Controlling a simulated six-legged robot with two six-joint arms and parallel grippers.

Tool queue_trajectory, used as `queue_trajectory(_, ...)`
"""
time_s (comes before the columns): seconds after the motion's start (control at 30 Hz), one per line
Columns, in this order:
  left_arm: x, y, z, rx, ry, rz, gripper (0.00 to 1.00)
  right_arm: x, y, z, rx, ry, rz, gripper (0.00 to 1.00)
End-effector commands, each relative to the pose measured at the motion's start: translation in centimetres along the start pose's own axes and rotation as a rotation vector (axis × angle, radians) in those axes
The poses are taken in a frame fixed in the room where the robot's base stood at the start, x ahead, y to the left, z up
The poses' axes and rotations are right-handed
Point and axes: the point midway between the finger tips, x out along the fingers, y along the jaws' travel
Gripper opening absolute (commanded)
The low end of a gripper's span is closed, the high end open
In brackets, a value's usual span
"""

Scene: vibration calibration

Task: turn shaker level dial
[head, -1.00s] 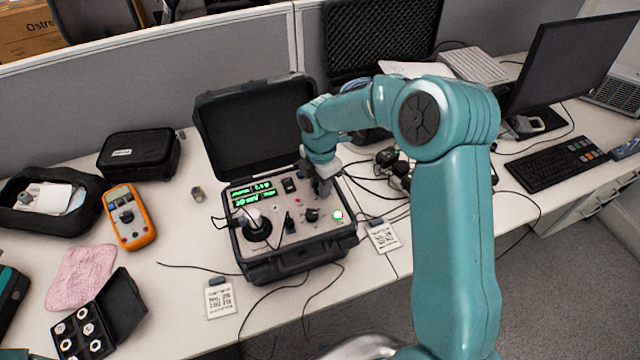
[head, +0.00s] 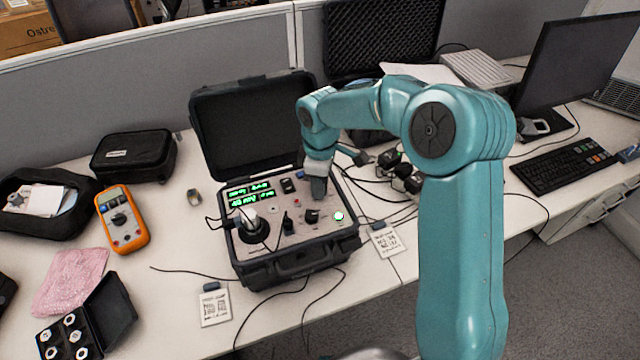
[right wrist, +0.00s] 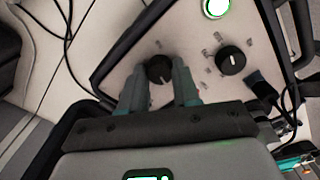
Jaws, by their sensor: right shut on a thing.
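The shaker case (head: 300,263) stands open on the desk, with dials, a green display (head: 250,194) and a lit green-white button (head: 338,215) on its panel. My right gripper (head: 318,190) reaches down to the rear right of the panel. In the right wrist view its two fingers stand on either side of a round black dial (right wrist: 158,70) and are shut on it. In the head view the gripper hides this dial. A second black dial (right wrist: 230,60) sits free beside it; it also shows in the head view (head: 312,215). My left gripper is not in view.
The raised case lid (head: 250,125) stands behind the panel. A plugged-in sensor (head: 250,225) and cables are at the panel's left. An orange multimeter (head: 122,220) lies further left. Loose cables and tagged cards (head: 385,242) lie around the case.

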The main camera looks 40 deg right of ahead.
Motion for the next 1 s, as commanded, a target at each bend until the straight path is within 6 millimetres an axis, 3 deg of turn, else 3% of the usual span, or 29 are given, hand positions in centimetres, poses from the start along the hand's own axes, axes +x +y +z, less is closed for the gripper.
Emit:
queue_trajectory(0.3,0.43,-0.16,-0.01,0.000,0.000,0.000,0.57,-0.18,0.18,0.11,0.111,0.000,0.006,0.01)
queue_trajectory(0.83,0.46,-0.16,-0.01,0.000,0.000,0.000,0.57,-0.24,0.18,0.12,0.131,0.000,0.005,0.01)
queue_trajectory(0.87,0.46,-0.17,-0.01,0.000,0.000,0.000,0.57,-0.24,0.18,0.12,0.130,0.000,0.005,0.38)
queue_trajectory(0.9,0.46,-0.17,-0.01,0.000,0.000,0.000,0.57,-0.23,0.18,0.11,0.131,0.000,0.005,0.51)
queue_trajectory(0.93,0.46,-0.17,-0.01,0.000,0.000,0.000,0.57,-0.22,0.16,0.11,0.130,0.000,0.005,0.57)
queue_trajectory(1.0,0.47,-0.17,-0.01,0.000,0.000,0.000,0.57,-0.18,0.13,0.09,0.130,0.000,0.004,0.57)
